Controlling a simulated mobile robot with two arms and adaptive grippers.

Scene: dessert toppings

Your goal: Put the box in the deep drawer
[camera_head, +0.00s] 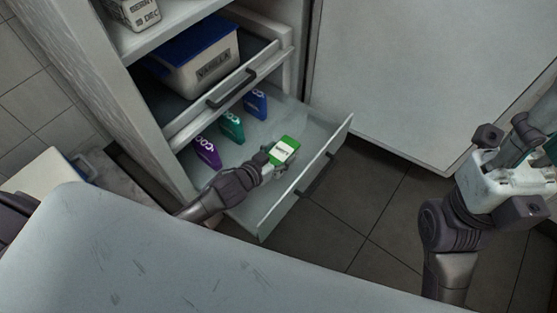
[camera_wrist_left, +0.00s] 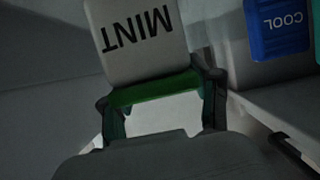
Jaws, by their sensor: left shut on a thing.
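The white box with green ends, labelled MINT (camera_wrist_left: 139,38), is in my left gripper; it also shows in the head view (camera_head: 284,150). The left gripper (camera_head: 270,162) is shut on it, with one finger on each side in the left wrist view (camera_wrist_left: 160,100). The deep drawer (camera_head: 306,181) is pulled out low in the cabinet. The box is over the drawer's inside, behind its front panel; whether it touches the floor I cannot tell. My right gripper (camera_head: 505,175) is far right, away from the drawer; its opening is unclear.
Purple (camera_head: 207,151), teal (camera_head: 231,126) and blue (camera_head: 256,104) boxes stand along the drawer's left and back. Above, a shallower drawer with a handle (camera_head: 232,89) holds a blue-lidded VANILLA tub (camera_head: 196,57). A white door panel (camera_head: 420,80) stands to the right. The drawer's front-right floor looks free.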

